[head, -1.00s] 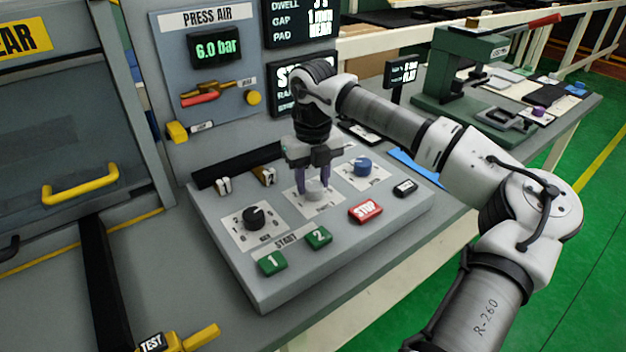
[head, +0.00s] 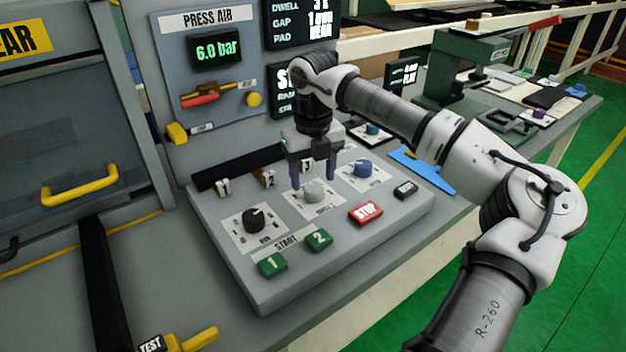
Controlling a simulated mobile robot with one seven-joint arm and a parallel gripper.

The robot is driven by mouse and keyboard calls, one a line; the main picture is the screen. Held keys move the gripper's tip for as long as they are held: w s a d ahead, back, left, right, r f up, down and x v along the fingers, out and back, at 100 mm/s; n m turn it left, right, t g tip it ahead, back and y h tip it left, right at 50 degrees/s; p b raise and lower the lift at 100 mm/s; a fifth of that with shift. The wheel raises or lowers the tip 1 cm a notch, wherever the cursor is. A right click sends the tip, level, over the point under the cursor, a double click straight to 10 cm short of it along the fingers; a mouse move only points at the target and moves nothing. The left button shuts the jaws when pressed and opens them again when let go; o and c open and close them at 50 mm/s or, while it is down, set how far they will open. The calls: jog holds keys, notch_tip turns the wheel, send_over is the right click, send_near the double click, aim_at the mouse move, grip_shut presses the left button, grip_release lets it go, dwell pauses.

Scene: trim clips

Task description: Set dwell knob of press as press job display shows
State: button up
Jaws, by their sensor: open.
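The press job display (head: 300,24) at the top has rows for DWELL, GAP and PAD. The dwell row seems to read 3 s, partly cut by the frame edge; gap reads 1 mm. The press control panel (head: 350,238) carries a black knob (head: 254,219), a grey knob (head: 314,191) and a blue knob (head: 364,169), each on a white scale plate. The knob names are too small to read surely. My gripper (head: 313,178) is open and empty, pointing down just above and behind the grey knob. The grey knob's pointer setting is unclear.
A green bench press (head: 455,75) stands behind to the right.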

aim_at(313, 186)
notch_tip(313, 186, up, 12)
jog(key=b, duration=0.1)
dwell(0.5)
